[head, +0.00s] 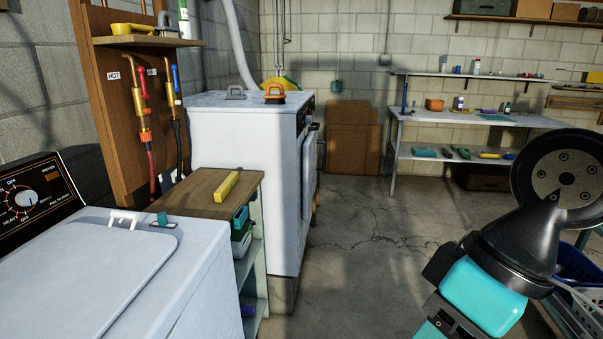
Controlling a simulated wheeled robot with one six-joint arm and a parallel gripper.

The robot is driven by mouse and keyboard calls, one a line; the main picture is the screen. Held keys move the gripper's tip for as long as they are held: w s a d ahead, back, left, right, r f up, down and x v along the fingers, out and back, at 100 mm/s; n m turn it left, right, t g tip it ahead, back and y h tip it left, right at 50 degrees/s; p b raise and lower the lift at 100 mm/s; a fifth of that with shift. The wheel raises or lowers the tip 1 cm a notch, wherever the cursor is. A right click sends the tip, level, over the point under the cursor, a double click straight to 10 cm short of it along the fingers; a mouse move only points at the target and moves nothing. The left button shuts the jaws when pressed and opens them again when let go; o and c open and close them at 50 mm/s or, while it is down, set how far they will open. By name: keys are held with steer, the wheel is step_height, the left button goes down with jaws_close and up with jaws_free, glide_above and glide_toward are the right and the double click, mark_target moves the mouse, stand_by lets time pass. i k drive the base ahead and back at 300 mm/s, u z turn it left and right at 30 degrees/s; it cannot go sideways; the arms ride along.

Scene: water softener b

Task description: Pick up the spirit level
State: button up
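A yellow bar that looks like the spirit level (227,185) lies flat on the brown wooden top of a small shelf unit (190,195), between two white appliances. It lies at a slant, with its near end toward the front edge. Nothing touches it from above. My arm shows at the lower right, black and turquoise, well apart from the bar. The fingers of my gripper do not show, so I cannot see whether it holds anything.
A white washer (150,270) with a control panel fills the near left. A white appliance (250,140) stands behind the shelf unit. Turquoise items (240,218) sit on its shelf below. A workbench (480,118) stands at the back. The cracked concrete floor (370,230) is clear in the middle.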

mark_target(220, 195)
steer(key=z, duration=0.5)
steer(key=i, duration=2.25)
steer(key=u, duration=1.4)
steer(key=i, duration=0.8)
steer(key=u, duration=0.95)
